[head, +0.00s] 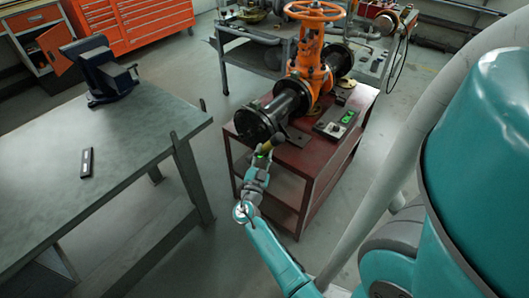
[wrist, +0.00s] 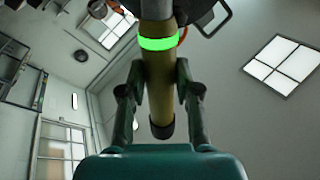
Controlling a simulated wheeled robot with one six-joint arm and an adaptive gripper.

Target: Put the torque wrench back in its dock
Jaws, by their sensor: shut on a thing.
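My gripper (head: 262,160) is at the near end of the valve assembly, above the front edge of the red cart. In the wrist view my gripper (wrist: 160,92) is shut on the tan handle of the torque wrench (wrist: 158,75), one finger on each side. A bright green ring glows on the handle above the fingers, and its dark end cap points down. The wrench (head: 270,144) is small in the head view, close to the black pipe flange (head: 256,123); I cannot tell whether they touch. I cannot identify the dock for certain.
The orange gate valve (head: 312,60) stands on the red cart (head: 303,160). The grey workbench (head: 120,140) at left holds a vise (head: 100,70) and a small dark bar-shaped item (head: 87,162). Floor shows between bench and cart.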

